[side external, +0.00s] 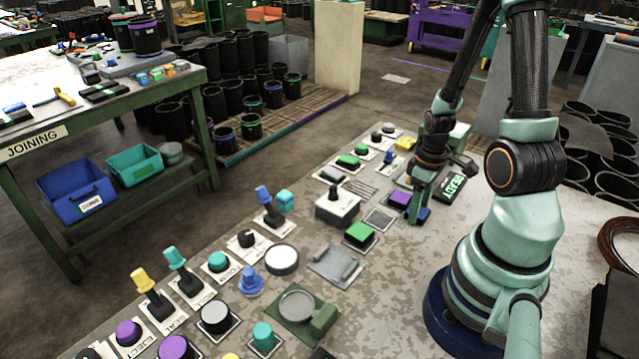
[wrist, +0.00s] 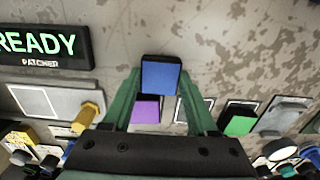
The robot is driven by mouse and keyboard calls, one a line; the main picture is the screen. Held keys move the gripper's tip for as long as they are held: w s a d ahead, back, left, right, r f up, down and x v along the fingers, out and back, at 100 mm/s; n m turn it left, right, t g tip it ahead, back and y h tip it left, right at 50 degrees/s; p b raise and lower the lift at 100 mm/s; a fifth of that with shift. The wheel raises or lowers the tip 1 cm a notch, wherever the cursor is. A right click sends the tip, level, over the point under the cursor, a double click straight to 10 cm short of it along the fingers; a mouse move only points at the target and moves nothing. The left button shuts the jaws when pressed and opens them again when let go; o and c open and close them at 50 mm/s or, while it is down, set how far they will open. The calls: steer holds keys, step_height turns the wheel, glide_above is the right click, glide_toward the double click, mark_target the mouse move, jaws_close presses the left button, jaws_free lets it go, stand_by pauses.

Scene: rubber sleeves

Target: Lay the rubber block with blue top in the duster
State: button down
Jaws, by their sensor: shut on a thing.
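The rubber block with blue top (wrist: 160,75) is between the tips of my gripper (wrist: 158,84) in the wrist view, with its blue face showing and dark sides. In the side view, the block shows small and blue (side external: 424,214) at the low end of my gripper (side external: 415,212), close to the panel. I cannot tell whether it touches the surface. No label marks the duster. A green holder with a round grey dish (side external: 298,306) and a grey tray with raised sides (side external: 335,266) stand on the panel, front left of my gripper; I cannot tell which is the duster.
A purple-topped block (side external: 399,198) sits right beside my gripper. The lit READY sign (side external: 450,188) stands behind it. A green-topped block (side external: 359,233), a grey box with a black knob (side external: 337,204) and upright levers (side external: 270,206) crowd the panel. Bare surface lies right of the tray.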

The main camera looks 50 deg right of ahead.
steer(key=shift+r, duration=0.15)
step_height(320, 180, up, 18)
steer(key=w+a, duration=1.4)
steer(key=a, duration=0.3)
steer(key=s+a+r+n, duration=0.3)
steer(key=s+a+n, duration=0.3)
steer(key=n, duration=1.2)
steer(key=f, duration=1.3)
steer(key=s+f, duration=0.1)
steer(key=f, duration=0.5)
steer(key=shift+s+d+f, duration=0.1)
steer(key=shift+d+f, duration=0.15)
steer(key=shift+d, duration=0.05)
